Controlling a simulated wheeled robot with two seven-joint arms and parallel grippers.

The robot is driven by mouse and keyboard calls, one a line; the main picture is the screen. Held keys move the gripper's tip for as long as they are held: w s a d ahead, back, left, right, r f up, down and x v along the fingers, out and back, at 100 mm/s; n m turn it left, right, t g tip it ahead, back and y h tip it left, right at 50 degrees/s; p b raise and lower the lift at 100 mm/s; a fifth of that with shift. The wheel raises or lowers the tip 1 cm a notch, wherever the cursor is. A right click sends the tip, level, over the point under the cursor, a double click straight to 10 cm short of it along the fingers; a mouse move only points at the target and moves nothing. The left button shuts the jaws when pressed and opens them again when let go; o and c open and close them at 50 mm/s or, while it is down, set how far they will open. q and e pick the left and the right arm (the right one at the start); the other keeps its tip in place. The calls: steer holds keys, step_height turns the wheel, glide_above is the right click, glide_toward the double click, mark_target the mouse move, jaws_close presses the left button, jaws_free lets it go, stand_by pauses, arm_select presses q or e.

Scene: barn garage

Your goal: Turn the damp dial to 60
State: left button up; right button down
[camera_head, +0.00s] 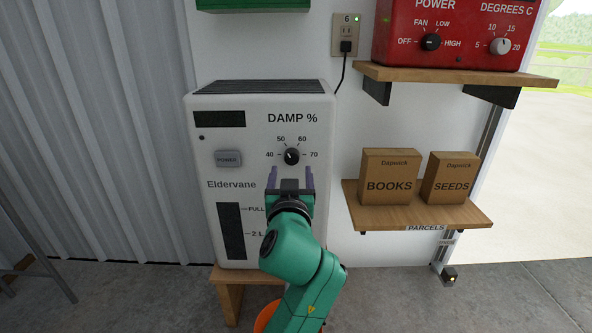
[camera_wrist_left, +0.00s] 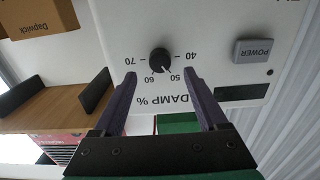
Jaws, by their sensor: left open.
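The white Eldervane unit (camera_head: 232,175) stands against the wall with its DAMP % dial (camera_head: 291,156) at upper right. The dial is a small black knob with marks 40, 50, 60 and 70 around it. In the left wrist view the dial (camera_wrist_left: 162,60) appears upside down, and its white pointer line is toward 50. My left gripper (camera_head: 291,176) is open and empty, with its purple fingers pointing at the panel just below the dial. In the left wrist view the fingers (camera_wrist_left: 147,80) are spread wide and apart from the knob.
A POWER button (camera_head: 228,158) is left of the dial. A shelf (camera_head: 420,216) at right holds BOOKS (camera_head: 389,178) and SEEDS (camera_head: 450,180) boxes. A red heater (camera_head: 460,35) sits on the upper shelf (camera_head: 455,76). A cord (camera_head: 342,72) hangs from the outlet near the unit.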

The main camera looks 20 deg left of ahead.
mark_target(291, 160)
arm_select(q)
steer(key=x, duration=0.5)
steer(key=shift+w+a, duration=0.1)
steer(key=shift+w, duration=0.2)
jaws_close()
arm_select(e)
steer(key=shift+a+f, duration=0.1)
steer(key=shift+f, duration=0.25)
steer(key=shift+r, duration=0.15)
